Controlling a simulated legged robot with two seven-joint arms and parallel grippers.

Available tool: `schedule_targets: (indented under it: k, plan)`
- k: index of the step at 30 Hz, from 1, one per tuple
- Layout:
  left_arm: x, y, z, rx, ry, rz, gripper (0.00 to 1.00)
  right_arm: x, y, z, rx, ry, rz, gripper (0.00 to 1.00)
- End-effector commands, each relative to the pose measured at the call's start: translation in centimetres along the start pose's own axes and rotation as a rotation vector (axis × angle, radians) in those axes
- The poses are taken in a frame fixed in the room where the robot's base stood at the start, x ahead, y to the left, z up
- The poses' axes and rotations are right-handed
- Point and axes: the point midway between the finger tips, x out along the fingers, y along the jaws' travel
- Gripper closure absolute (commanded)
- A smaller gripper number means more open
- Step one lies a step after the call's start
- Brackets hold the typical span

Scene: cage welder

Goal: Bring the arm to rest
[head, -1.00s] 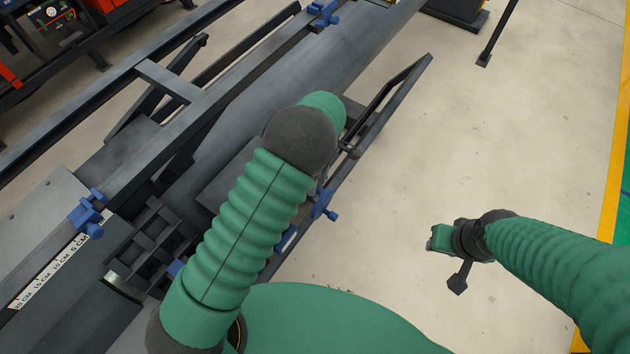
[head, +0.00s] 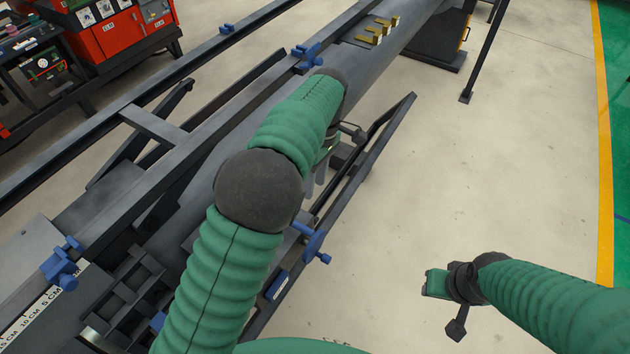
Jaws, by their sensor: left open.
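My left arm, green with dark joints, rises from the bottom and bends over the grey welder bed. My left gripper (head: 317,172) hangs at its end, partly hidden behind the forearm. Its pale fingers point down beside the bed's right side, apart, with nothing visible between them. My right arm comes in from the right edge over bare floor. Its end (head: 438,284) is small and dark with a green tip, and its finger opening cannot be made out.
The long grey bed (head: 395,45) carries blue clamps (head: 313,243) and gold prongs (head: 377,30). A dark slanted frame (head: 385,135) stands right of my left gripper. A red machine (head: 100,30) is at the upper left. The floor (head: 500,180) is clear on the right.

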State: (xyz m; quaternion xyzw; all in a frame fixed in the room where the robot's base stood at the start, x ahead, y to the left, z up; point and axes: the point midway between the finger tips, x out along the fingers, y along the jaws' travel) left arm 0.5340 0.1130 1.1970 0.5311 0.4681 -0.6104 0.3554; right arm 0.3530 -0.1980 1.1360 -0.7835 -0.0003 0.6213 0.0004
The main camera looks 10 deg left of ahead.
Motion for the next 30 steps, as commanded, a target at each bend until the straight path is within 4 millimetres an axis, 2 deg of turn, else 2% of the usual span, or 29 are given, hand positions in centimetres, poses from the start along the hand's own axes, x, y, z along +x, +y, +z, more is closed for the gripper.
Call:
schedule_targets:
  k: [5,18,20,23,26,30]
  plan:
    - [-1.1,0.0,0.0,-0.001,0.000,0.000,0.59,0.1,0.0,0.0,0.000,0.000,0.000,0.64]
    - [-0.7,-0.2,-0.2,0.014,-0.004,0.006,0.59,0.4,0.0,0.1,0.000,0.000,0.000,0.64]
    - [0.3,-0.7,-0.9,0.051,-0.011,0.022,0.59,1.0,0.0,0.2,0.000,0.000,0.000,0.64]
    - [3.4,-2.5,-2.5,0.197,-0.019,0.082,0.59,2.6,0.0,0.6,0.000,0.000,0.000,0.64]
    - [7.6,-5.6,-3.6,0.432,0.011,0.169,0.59,4.6,0.0,1.1,0.000,0.000,0.000,0.64]
    - [13.1,-10.7,-3.6,0.797,0.125,0.267,0.59,6.9,0.0,1.6,0.000,0.000,0.000,0.64]
